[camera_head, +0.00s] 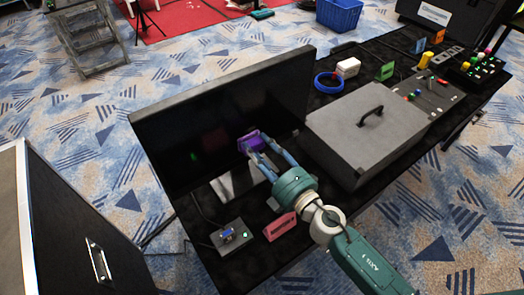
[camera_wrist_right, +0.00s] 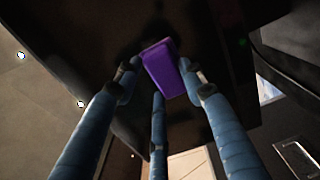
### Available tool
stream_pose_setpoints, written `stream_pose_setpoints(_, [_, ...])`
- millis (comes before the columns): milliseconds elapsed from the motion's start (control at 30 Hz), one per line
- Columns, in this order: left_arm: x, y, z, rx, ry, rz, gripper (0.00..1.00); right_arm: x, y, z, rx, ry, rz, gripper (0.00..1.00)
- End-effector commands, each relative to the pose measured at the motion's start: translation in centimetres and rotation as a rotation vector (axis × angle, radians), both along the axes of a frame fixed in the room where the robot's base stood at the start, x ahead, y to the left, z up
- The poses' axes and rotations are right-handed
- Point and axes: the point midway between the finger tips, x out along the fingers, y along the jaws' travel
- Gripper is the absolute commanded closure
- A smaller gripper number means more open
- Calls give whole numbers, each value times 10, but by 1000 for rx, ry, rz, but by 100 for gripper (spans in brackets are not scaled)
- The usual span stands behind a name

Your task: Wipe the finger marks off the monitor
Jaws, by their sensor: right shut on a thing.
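The monitor (camera_head: 185,128) stands on the black table, its dark screen facing me; it fills the upper part of the right wrist view (camera_wrist_right: 80,30). My right gripper (camera_head: 263,153) is shut on a purple cloth or pad (camera_head: 246,143) in front of the lower right part of the screen. In the right wrist view the blue fingers (camera_wrist_right: 160,85) close around the purple pad (camera_wrist_right: 163,72), which is at or very near the screen; contact is unclear. I cannot make out finger marks on the dark screen. My left gripper is not in view.
A grey case with a handle (camera_head: 350,140) stands right of the gripper. A blue ring (camera_head: 328,83), a white box (camera_head: 348,68) and a button panel (camera_head: 476,70) are further back.

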Motion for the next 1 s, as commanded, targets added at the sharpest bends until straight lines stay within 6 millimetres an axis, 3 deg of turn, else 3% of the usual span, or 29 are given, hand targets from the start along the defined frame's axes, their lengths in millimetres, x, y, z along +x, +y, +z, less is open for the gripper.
stream_pose_setpoints(1000, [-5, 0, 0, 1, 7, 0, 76, 9, 5, 0, 1, -1, 0, 81])
